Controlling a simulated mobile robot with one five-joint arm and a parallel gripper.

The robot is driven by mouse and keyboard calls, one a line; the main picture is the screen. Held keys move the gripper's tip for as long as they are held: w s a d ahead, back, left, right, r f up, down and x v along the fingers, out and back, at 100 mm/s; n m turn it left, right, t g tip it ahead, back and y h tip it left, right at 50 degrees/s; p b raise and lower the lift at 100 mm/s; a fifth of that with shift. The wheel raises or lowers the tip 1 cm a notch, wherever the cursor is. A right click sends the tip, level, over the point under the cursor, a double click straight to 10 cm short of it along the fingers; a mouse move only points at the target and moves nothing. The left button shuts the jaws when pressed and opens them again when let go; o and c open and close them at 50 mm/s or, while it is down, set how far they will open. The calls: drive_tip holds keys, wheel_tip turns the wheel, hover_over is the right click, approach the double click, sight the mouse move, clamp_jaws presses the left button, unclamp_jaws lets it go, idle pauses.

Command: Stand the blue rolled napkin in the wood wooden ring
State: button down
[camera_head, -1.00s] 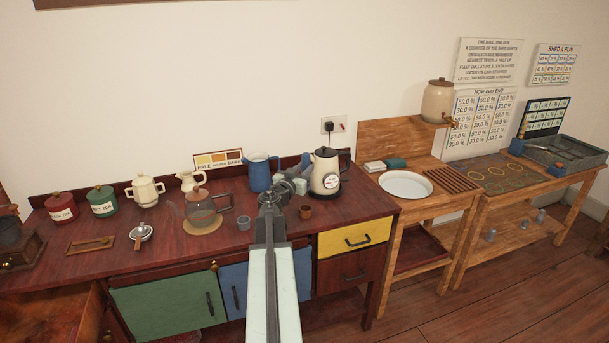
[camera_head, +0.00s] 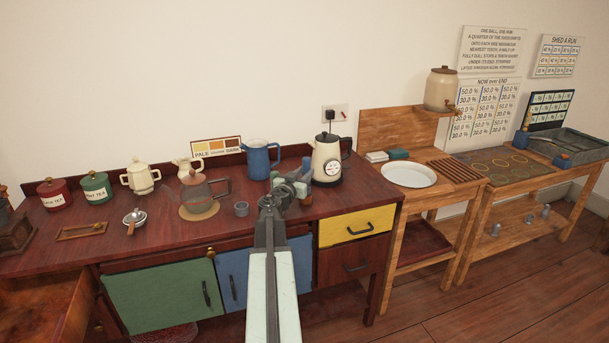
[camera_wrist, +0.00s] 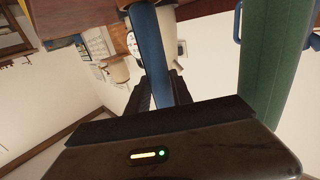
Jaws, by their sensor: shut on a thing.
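My gripper (camera_head: 288,188) is over the right part of the dark red counter in the head view. In the wrist view, its black fingers (camera_wrist: 160,90) are shut on the blue rolled napkin (camera_wrist: 160,50), a long blue roll running up between them. I cannot tell the napkin's height above the ring.
A cream kettle (camera_head: 327,160) stands behind right of my gripper, and a blue jug (camera_head: 258,160) behind left. The counter's front edge is close.

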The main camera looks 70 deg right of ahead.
drive_tip(key=shift+f+b, duration=0.55)
drive_tip(key=shift+f, duration=0.3)
drive_tip(key=c, duration=1.1)
unclamp_jaws()
drive_tip(key=shift+o, duration=0.2)
drive_tip(key=a, duration=0.7)
drive_tip(key=shift+w+a, duration=0.3)
drive_tip(key=shift+a, duration=0.1)
